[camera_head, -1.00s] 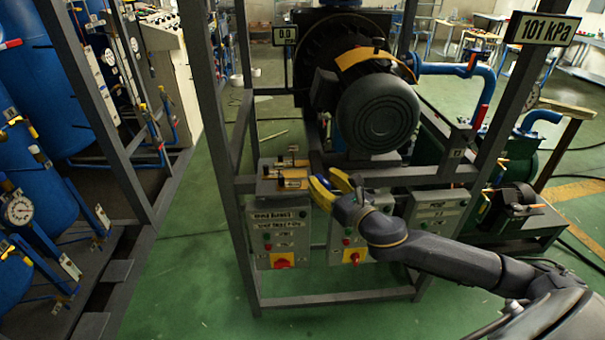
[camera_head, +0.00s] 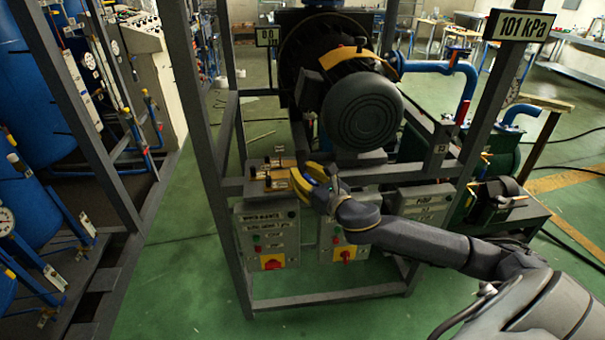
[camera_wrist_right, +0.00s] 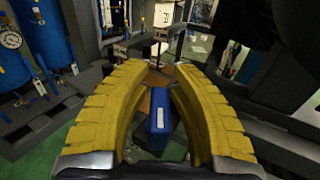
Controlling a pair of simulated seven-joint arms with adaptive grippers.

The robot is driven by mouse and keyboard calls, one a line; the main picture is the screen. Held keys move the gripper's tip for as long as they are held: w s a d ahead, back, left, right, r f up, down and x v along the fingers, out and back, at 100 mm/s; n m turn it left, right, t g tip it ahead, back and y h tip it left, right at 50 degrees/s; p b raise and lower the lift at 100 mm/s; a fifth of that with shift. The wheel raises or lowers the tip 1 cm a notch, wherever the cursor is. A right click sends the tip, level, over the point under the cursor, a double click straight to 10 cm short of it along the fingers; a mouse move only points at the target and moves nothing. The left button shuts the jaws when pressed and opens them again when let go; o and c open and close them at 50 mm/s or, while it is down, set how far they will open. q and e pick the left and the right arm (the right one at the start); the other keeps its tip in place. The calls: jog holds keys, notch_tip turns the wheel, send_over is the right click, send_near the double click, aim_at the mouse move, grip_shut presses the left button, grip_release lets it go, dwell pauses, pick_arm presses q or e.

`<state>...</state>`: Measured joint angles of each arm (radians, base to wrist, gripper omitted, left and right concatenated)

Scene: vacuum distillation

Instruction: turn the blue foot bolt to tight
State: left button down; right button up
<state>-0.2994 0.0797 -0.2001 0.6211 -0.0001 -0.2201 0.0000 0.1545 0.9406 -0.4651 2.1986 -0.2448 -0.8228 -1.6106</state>
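My right gripper (camera_head: 303,177) has yellow fingers and is at the top rail of the grey frame, below the motor, in the head view. In the right wrist view its two fingers (camera_wrist_right: 160,72) are apart, one on each side of a blue block-like part (camera_wrist_right: 159,118), which looks like the blue foot bolt. A gap shows on the block's left side; contact with the right finger cannot be told. The bolt's lower end and seat are hidden. In the head view the fingers largely cover the bolt. My left gripper is not in view.
The motor (camera_head: 362,112) stands just above and right of the gripper. Small brass-coloured fittings (camera_head: 270,178) sit on the rail to its left. Control boxes (camera_head: 268,236) hang below. Frame posts (camera_head: 208,150) stand close by. Green floor at the left is open.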

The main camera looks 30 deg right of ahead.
grip_shut()
jog(key=shift+a, duration=0.1)
